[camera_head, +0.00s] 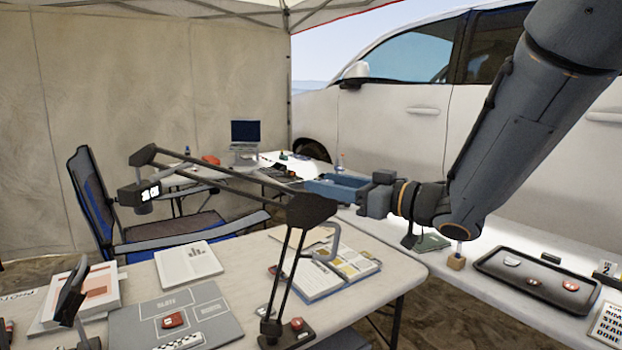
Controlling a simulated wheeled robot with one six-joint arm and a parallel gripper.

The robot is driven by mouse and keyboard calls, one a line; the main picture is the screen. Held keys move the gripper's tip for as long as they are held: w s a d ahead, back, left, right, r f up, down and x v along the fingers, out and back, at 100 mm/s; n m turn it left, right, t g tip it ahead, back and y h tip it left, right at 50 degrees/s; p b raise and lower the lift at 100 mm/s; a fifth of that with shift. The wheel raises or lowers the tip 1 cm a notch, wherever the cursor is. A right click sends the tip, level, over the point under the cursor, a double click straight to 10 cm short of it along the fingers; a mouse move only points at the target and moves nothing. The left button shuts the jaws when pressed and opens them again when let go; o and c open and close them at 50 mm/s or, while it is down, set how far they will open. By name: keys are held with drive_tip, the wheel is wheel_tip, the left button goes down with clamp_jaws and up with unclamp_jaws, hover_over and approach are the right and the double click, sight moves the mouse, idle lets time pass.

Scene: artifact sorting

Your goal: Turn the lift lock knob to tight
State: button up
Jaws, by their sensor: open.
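A black jointed arm stand (285,260) rises from a dark base on the near table, with a lit head (140,194) at its left end. A small red knob-like part (297,323) sits on or beside that base. I cannot tell whether this or another part is the lift lock knob, and no tight mark is readable. My gripper (366,200) is at mid-picture, right of the stand's elbow, pointing left. It is open, seems to hold nothing and is apart from the red part. Its fingertips are hard to make out.
The near table (235,275) holds an open book (335,268), a grey board (172,318) and papers. A right-hand table bears a dark tray (535,278) with small pieces. A blue bin (335,188) stands behind my gripper. A folding chair (170,225) is at left.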

drive_tip(key=x, duration=0.4)
drive_tip(key=shift+w+a+p, duration=0.15)
drive_tip(key=shift+a+p, duration=0.05)
drive_tip(key=shift+p, duration=0.15)
drive_tip(key=c, duration=1.1)
